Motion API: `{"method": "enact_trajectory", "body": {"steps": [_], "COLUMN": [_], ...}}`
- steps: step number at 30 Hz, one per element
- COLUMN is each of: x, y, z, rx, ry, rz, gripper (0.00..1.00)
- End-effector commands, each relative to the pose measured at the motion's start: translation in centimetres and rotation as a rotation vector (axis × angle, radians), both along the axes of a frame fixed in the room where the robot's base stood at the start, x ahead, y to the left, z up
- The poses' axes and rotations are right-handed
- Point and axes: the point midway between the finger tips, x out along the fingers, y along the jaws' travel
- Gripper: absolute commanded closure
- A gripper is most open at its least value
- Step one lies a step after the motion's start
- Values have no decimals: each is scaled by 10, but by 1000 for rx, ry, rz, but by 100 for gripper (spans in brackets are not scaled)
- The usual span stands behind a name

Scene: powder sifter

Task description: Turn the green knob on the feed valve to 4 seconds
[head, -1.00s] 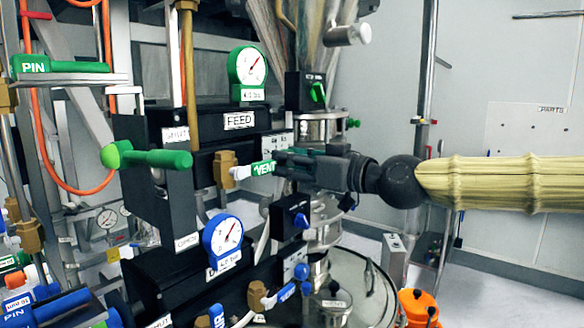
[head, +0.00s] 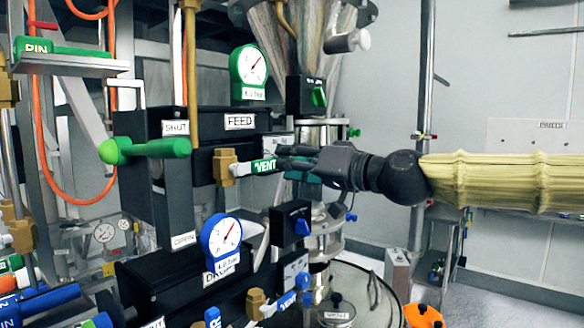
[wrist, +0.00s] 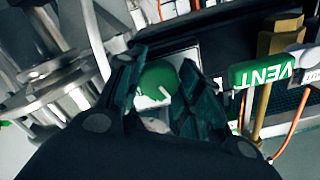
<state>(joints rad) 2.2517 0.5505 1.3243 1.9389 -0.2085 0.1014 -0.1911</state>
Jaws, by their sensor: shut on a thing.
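The green knob (wrist: 158,80) is round, with a white pointer mark, and sits before a pale dial plate in the wrist view. The fingers of my gripper (wrist: 163,92) lie on either side of it, and it is shut on the knob. In the head view my gripper (head: 287,160) reaches in from the right, just right of the green VENT handle (head: 264,167), and hides the knob. A strip of the pale dial plate (head: 279,144) shows above the fingers, on the black FEED box (head: 215,121). I cannot read the dial's seconds marks.
The green VENT handle (wrist: 263,75) is close right of my fingers in the wrist view. A green gauge (head: 249,63) stands above the FEED box. A black box with a green switch (head: 318,97) is above my gripper, and one with a blue knob (head: 301,226) is below.

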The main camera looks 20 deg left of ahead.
Motion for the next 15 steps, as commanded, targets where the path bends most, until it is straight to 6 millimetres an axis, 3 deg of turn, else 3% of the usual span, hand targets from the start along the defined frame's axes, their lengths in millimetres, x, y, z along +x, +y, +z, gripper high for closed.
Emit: {"method": "enact_trajectory", "body": {"steps": [12,13,15], "x": [0,0,0], "y": [0,0,0], "z": [1,1,1], "rx": [3,3,3], "ry": [5,5,5], "rz": [-1,-1,-1], "gripper": [89,59,47]}}
